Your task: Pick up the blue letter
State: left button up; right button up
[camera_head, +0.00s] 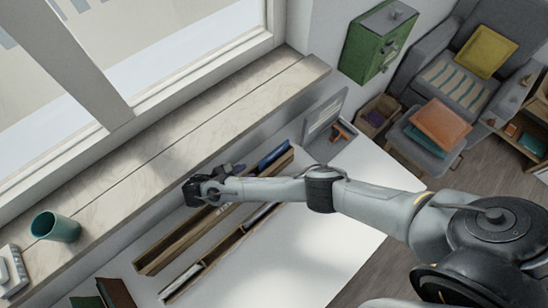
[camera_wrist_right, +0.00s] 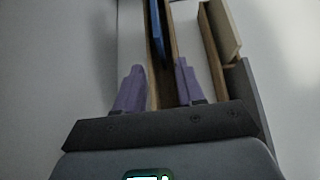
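The blue letter (camera_head: 274,153) stands on edge near the far end of a long wooden rack (camera_head: 160,261). In the right wrist view the blue letter (camera_wrist_right: 157,35) is a thin blue strip, seen nearly edge-on, ahead of the fingers. My right gripper (camera_head: 236,168) is over the rack, just left of the letter. In the right wrist view its two purple fingers (camera_wrist_right: 160,66) are spread apart with nothing visibly gripped between them. The rack and letter line up with the gap between them. My right arm hides the middle of the rack. My left gripper is not in view.
A second slotted rack (camera_head: 184,281) with thin items runs alongside. A teal cup (camera_head: 55,228) stands on the window sill (camera_head: 160,145). A grey framed panel (camera_head: 325,115) stands beyond the letter. The white desk (camera_head: 330,240) is clear at right.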

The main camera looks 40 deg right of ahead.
aim_at(270, 154)
jog(key=d, duration=0.6)
jog(key=shift+s+b, duration=0.1)
jog(key=shift+b, duration=0.25)
jog(key=shift+d+f, duration=0.1)
jog(key=shift+d, duration=0.4)
jog(key=d, duration=0.3)
jog(key=shift+d, duration=0.35)
jog(key=shift+d+f, duration=0.25)
jog(key=shift+d, duration=0.25)
grip_shut()
